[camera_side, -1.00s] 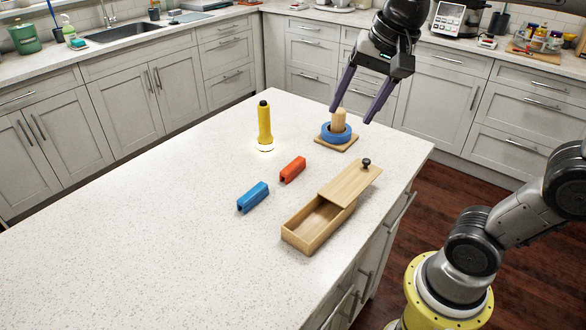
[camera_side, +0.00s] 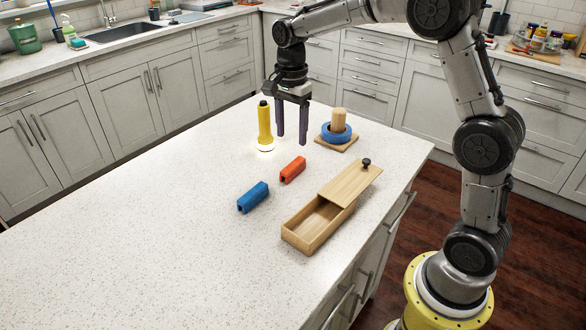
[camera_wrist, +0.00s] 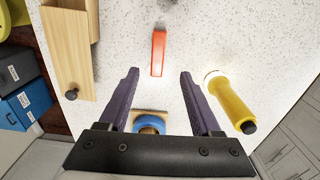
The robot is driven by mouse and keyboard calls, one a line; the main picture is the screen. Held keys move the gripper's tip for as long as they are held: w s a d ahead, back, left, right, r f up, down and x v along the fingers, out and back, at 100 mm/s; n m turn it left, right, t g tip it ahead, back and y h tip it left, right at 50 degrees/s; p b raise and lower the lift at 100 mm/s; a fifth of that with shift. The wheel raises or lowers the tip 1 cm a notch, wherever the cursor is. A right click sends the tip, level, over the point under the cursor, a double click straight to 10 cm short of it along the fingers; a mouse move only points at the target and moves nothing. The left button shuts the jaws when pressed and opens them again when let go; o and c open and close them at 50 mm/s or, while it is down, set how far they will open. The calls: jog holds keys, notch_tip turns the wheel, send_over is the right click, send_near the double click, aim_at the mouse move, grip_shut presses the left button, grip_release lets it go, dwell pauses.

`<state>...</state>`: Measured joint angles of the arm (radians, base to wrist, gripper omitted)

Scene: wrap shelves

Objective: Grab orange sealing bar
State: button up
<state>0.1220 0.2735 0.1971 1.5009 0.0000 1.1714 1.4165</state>
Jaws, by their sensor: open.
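My gripper (camera_side: 291,141) points down above the counter, behind the orange bar in the side view. Its two dark purple fingers are apart with nothing between them, as the wrist view also shows (camera_wrist: 159,72). The gripper is not touching the bar.
A yellow flashlight (camera_side: 264,124) stands lit beside my gripper's left finger. A blue ring (camera_side: 336,133) sits around a wooden peg on a square base to the right. A blue bar (camera_side: 253,197) and a wooden box with a half-open lid (camera_side: 350,184) flank the orange bar.

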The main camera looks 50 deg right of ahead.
aim_at(293, 164)
jog(key=f, duration=0.9)
jog(key=shift+s+f, duration=0.1)
jog(key=shift+s, duration=0.1)
grip_shut()
